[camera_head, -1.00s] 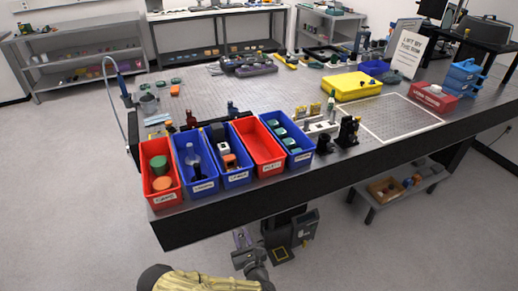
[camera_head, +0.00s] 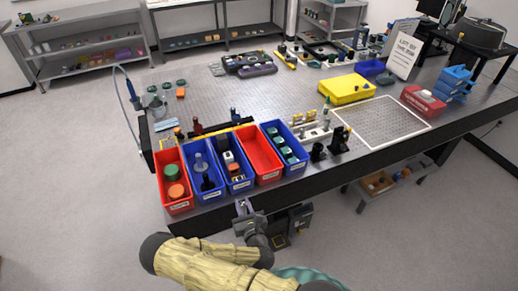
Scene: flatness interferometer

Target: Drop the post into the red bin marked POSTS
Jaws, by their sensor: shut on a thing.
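The red bin (camera_head: 257,147) stands fourth from the left in the row of bins along the table's front edge. Its inside looks empty, and its label is too small to read for sure. My gripper (camera_head: 243,206) is low in the middle of the picture, in front of the table edge and below the row of bins. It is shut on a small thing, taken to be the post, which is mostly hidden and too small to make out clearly. The gripper is apart from the red bin, nearer to me and a little left of it.
Another red bin (camera_head: 163,181) with green and orange round pieces stands at the left end. Blue bins (camera_head: 204,192) with parts flank the middle red bin. Small black mounts (camera_head: 338,140) stand to the right. A yellow tray (camera_head: 347,88) is farther back. The table's front edge lies beyond my gripper.

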